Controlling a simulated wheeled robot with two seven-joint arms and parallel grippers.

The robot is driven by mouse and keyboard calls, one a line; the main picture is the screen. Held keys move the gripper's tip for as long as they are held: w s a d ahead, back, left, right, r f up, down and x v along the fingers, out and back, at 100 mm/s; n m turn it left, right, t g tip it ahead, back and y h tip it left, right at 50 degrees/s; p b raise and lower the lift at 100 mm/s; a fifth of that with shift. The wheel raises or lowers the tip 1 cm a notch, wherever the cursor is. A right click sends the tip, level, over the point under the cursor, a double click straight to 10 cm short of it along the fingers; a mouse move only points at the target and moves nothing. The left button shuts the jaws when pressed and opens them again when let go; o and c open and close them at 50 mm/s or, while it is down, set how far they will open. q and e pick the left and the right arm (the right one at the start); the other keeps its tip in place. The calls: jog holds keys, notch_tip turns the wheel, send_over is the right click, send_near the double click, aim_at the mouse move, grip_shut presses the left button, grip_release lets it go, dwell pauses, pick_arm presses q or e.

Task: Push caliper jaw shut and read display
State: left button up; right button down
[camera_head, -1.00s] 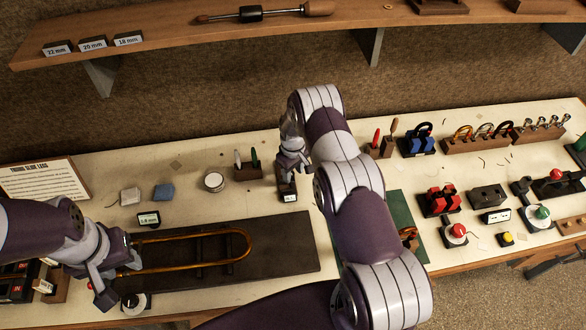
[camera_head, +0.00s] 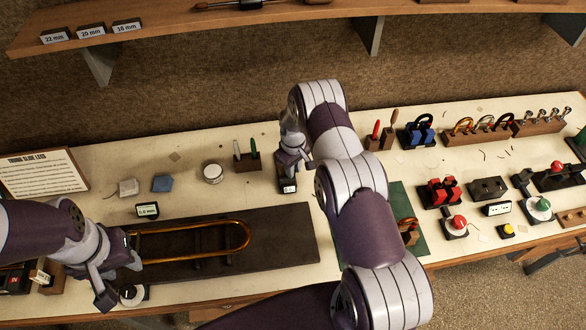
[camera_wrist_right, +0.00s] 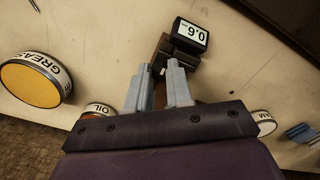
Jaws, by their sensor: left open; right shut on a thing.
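The caliper (camera_head: 287,185) stands at the back middle of the bench, a dark block with a small white display. Its display (camera_wrist_right: 190,34) shows upside down in the right wrist view, and I cannot be sure of its digits. My right gripper (camera_head: 290,165) is above it, and its two grey fingers (camera_wrist_right: 160,88) are shut on a dark part below the display. The held part is mostly hidden between the fingers. My left gripper (camera_head: 118,278) is open at the left end of the brass slide (camera_head: 240,238), and I cannot tell if it touches the slide.
A small display (camera_head: 147,210) stands behind the dark slide board (camera_head: 290,235). A round tin (camera_head: 213,172) and a pen block (camera_head: 247,163) are left of the caliper. Grease and oil tins (camera_wrist_right: 30,82) show in the right wrist view. Tool racks and buttons fill the right side.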

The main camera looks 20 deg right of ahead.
jog(key=c, duration=1)
grip_release()
jog(key=shift+s+f, duration=0.1)
jog(key=shift+f, duration=0.1)
jog(key=shift+a+r, duration=0.1)
jog(key=shift+a, duration=0.05)
jog(key=shift+r, duration=0.1)
jog(key=shift+r+b, duration=0.35)
notch_tip(320, 180, up, 12)
jog(key=b, duration=0.4)
jog(key=shift+f, duration=0.1)
